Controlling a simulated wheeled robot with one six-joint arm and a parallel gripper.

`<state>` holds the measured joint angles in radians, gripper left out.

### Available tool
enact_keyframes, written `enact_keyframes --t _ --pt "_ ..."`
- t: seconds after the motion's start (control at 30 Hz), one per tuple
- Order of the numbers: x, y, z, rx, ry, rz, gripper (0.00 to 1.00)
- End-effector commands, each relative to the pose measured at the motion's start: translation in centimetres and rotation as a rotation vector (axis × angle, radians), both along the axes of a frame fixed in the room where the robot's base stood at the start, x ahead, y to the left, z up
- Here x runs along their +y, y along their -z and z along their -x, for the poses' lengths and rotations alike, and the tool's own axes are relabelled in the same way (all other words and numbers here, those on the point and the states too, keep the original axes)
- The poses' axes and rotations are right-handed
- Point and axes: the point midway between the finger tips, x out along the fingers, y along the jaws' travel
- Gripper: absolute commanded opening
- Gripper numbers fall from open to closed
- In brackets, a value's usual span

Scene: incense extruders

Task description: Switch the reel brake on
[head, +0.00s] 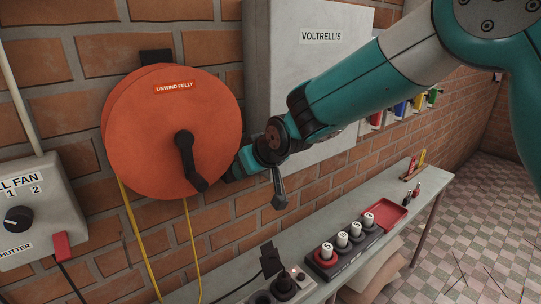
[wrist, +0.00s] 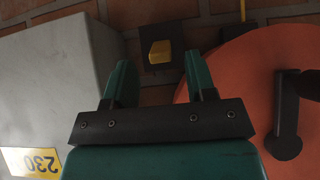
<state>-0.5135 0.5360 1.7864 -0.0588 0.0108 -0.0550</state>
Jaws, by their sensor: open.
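The orange reel (head: 172,115), marked "UNWIND FULLY", hangs on the brick wall in the head view, with a black crank (head: 188,158) on its face. In the wrist view the reel (wrist: 240,85) is at right. A yellow block on a black plate (wrist: 160,52) sits on the wall beside it, probably the reel brake; its setting cannot be told. It is not visible in the head view. My gripper (wrist: 160,62) is open and empty, its two green fingers pointing toward that plate. I see no contact. In the head view my gripper (head: 236,167) is at the reel's right edge, fingertips hidden.
A grey VOLTRELLIS cabinet (head: 290,60) stands right of the reel, close to my gripper; it also shows in the wrist view (wrist: 45,75). Yellow cord (head: 130,225) hangs below the reel. A shelf (head: 400,205) with several numbered pieces runs below. A grey control box (head: 40,215) is at left.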

Motion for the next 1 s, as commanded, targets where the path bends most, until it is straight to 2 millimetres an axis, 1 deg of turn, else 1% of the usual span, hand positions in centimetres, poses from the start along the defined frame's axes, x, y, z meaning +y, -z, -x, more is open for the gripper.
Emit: enact_keyframes --t 0.03,0.3,0.5,0.6,0.7,1.0 --pt "-0.5 -0.6 0.7 -0.005 0.001 -0.003 0.51" --pt "-3.3 -5.2 4.8 -0.005 0.001 -0.003 0.51" --pt "-4.7 -7.8 6.9 -0.004 0.001 -0.002 0.51" --pt "-5.1 -8.5 7.5 -0.003 0.001 -0.001 0.51" --pt "-5.3 -8.9 7.8 0.0 0.001 0.001 0.51" --pt "-5.3 -9.0 7.9 0.0 0.0 0.0 0.51"
